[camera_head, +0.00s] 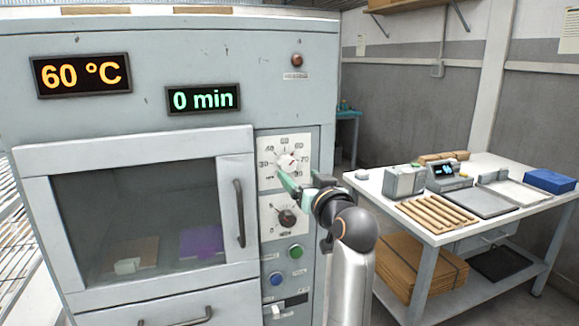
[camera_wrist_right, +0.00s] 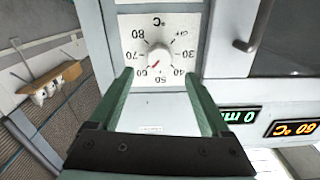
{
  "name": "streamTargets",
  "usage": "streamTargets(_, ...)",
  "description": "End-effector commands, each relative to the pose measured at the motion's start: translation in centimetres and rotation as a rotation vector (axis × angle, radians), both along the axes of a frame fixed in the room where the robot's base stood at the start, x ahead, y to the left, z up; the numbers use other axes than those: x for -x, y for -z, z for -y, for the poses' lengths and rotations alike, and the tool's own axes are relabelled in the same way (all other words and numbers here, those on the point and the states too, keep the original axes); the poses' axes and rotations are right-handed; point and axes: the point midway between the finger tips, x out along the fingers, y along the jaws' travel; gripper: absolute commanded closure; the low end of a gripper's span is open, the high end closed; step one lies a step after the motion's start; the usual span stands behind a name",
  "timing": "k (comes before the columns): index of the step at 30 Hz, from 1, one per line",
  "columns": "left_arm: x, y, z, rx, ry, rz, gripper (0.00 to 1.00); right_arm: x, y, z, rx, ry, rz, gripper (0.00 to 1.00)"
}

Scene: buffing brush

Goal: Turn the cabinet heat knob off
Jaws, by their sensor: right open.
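The heat knob (camera_head: 287,163) is a white round knob on a white dial plate marked in °C on the cabinet's control panel. In the right wrist view, where the dial appears upside down, the knob (camera_wrist_right: 158,57) has a red pointer towards 60. My right gripper (camera_head: 299,183) is in front of the panel, just below the knob in the head view. Its green fingers (camera_wrist_right: 159,78) are open and empty, one on each side of the knob's line, with a gap to it. Contact does not show. My left gripper is not in view.
The cabinet's displays read 60 °C (camera_head: 82,74) and 0 min (camera_head: 203,99). A dark timer knob (camera_head: 287,217) sits below the heat dial, with a green button (camera_head: 296,251) and a blue button (camera_head: 277,279) lower. The door handle (camera_head: 239,213) is left of the panel. A worktable (camera_head: 400,225) stands right.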

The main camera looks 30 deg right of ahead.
Motion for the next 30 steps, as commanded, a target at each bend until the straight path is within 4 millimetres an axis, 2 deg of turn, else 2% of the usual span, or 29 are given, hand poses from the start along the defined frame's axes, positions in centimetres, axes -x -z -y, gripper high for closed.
streamTargets(6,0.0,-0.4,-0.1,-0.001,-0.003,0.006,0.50,-3.7,0.0,0.9,0.000,0.000,-0.002,0.19)
streamTargets(13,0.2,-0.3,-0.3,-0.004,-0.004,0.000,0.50,-6.3,0.0,1.5,0.000,0.001,0.000,0.19)
streamTargets(18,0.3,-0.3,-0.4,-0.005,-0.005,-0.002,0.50,-7.1,0.0,1.8,0.000,0.001,0.001,0.19)
streamTargets(27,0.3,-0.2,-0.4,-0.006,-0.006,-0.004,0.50,-7.2,0.0,1.8,0.001,0.001,0.001,0.19)
streamTargets(30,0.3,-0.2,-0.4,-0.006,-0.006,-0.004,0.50,-7.2,0.0,1.8,0.001,0.001,0.001,0.29)
